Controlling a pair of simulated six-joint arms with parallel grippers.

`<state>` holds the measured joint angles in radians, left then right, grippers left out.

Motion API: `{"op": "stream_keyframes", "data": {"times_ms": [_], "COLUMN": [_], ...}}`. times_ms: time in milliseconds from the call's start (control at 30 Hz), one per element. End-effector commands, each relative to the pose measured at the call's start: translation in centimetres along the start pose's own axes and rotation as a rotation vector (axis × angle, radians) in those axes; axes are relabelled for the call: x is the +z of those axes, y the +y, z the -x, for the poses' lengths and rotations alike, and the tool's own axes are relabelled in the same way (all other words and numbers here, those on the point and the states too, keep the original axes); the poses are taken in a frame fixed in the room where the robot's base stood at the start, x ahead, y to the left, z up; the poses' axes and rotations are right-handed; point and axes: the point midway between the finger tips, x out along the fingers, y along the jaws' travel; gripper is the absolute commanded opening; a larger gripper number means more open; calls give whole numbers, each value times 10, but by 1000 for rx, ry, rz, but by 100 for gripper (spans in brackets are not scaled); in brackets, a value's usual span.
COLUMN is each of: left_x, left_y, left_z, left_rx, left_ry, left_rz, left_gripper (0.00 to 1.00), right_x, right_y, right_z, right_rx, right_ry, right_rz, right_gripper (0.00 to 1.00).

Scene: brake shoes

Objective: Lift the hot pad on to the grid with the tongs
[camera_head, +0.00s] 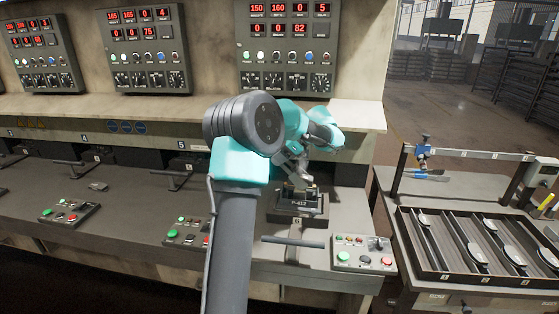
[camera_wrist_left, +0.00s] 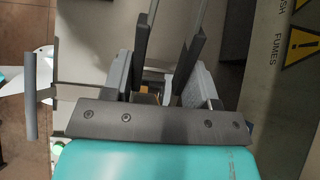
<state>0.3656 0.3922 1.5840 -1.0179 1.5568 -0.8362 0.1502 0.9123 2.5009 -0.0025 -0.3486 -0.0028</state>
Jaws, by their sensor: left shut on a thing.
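My left gripper (camera_head: 296,172) reaches over the press place marked 6 in the head view. In the left wrist view it (camera_wrist_left: 162,92) is shut on what look like the tongs (camera_wrist_left: 186,68), with two dark grips and thin metal legs running up out of the picture. The tongs' tips are hidden. A dark mould block (camera_head: 298,202) sits below the gripper; I cannot make out a hot pad in it. The grid (camera_head: 452,228), a dark slatted tray, stands on the right with several pads lying on it. My right gripper is not in view.
A control box with buttons (camera_head: 362,253) and a bar handle (camera_head: 292,241) are in front of the mould. A blue-handled tool (camera_head: 427,174) lies behind the grid, under a raised rail (camera_head: 478,154). A gap separates the press bench from the grid's table.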

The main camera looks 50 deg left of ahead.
Motion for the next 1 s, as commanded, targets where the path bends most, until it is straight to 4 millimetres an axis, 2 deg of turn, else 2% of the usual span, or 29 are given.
{"op": "stream_keyframes", "data": {"times_ms": [1000], "left_x": [45], "left_y": [0], "left_z": [45], "left_rx": [-2], "left_ry": [0], "left_rz": [2], "left_gripper": [0], "right_x": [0], "right_y": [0], "right_z": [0], "right_rx": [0], "right_ry": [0], "right_rz": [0], "right_gripper": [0]}}
